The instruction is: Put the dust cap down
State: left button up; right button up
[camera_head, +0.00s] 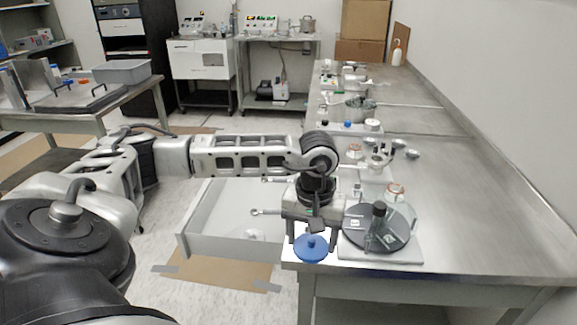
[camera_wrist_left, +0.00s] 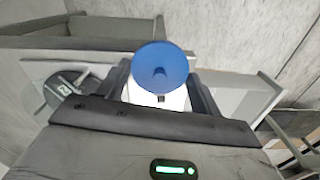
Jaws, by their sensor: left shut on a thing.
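The blue dust cap (camera_head: 311,248) is a round disc with a small knob on top. My left gripper (camera_head: 312,238) is shut on it, at the near left corner of the steel bench (camera_head: 470,240). In the left wrist view the dust cap (camera_wrist_left: 160,66) lies between the two fingers of the left gripper (camera_wrist_left: 162,84). A white patch (camera_wrist_left: 175,98) shows behind the cap there. I cannot tell whether the cap touches the surface below. My right gripper is not in view.
Just right of the gripper, a dark round plate (camera_head: 400,237) with an upright black part sits on a white base (camera_head: 408,257). Small fittings stand behind it. An open drawer (camera_head: 215,245) is left of the bench. The right side of the bench is clear.

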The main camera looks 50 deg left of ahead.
pick_arm(q)
jog(key=s+d+f+m, duration=0.2)
jog(key=d+f+m, duration=0.1)
jog(key=d+f, duration=0.2)
jog(key=s+d+f+m, duration=0.3)
jog(key=d+f, duration=0.1)
jog(key=d, duration=0.4)
jog(key=shift+d+f, duration=0.15)
jog(key=shift+f, duration=0.2)
